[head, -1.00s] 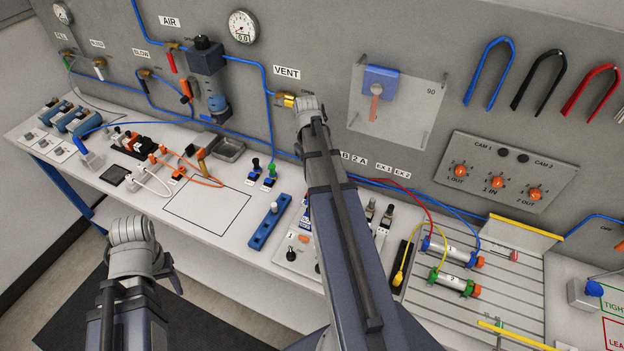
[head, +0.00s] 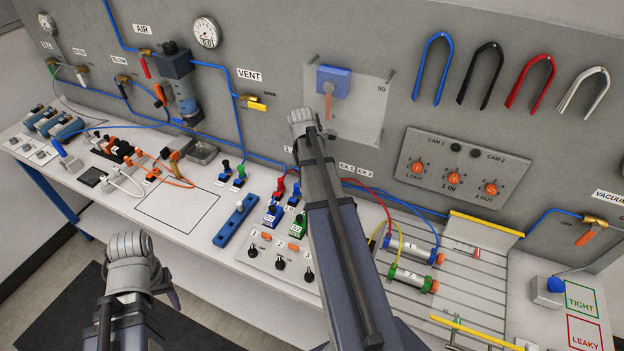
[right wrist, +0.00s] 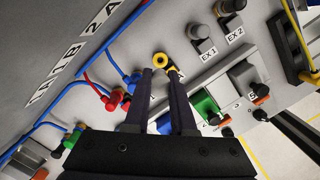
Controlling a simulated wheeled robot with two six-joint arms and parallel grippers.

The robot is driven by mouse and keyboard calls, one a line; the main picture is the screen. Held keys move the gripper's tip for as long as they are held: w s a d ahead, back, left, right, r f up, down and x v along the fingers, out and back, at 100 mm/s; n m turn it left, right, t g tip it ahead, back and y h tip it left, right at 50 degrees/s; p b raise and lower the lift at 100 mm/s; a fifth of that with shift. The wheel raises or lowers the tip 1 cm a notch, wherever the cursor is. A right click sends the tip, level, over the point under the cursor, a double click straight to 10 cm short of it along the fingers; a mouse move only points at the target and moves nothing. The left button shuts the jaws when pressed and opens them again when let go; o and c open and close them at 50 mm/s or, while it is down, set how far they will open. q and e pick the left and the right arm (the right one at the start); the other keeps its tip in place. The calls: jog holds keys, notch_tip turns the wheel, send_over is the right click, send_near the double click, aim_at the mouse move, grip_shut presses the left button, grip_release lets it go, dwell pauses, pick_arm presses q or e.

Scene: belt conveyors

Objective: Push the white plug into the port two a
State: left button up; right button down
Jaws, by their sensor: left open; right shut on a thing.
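I see no white plug that I can make out at my right gripper. A yellow plug (right wrist: 160,60) with a ring-shaped collar sits between the fingertips of my right gripper (right wrist: 160,76) in the right wrist view. The fingers are closed around it, at the row of ports. The label 2 A (right wrist: 101,18) is on the wall behind. I cannot tell how deep the plug sits. In the head view my right arm hides this gripper and the port. My left gripper (head: 168,288) is open, low at the left, in front of the bench and mostly hidden by its own arm.
A red plug (right wrist: 112,101) and a blue plug (right wrist: 131,80) stand close beside the right fingers. Grey EX fittings (right wrist: 200,32) are on the other side. A switch panel (head: 277,258), a blue rail (head: 235,222) and two cylinders (head: 412,248) lie nearby on the bench.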

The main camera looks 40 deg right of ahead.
jog(key=shift+s+d+n, duration=0.15)
jog(key=shift+d+n, duration=0.05)
jog(key=shift+n, duration=0.1)
jog(key=shift+f, duration=0.1)
jog(key=shift+f+b, duration=2.15)
jog(key=shift+b, duration=0.1)
jog(key=shift+f+b, duration=1.2)
jog(key=shift+b, duration=0.05)
dwell(1.5)
jog(key=shift+c, duration=1.4)
grip_release()
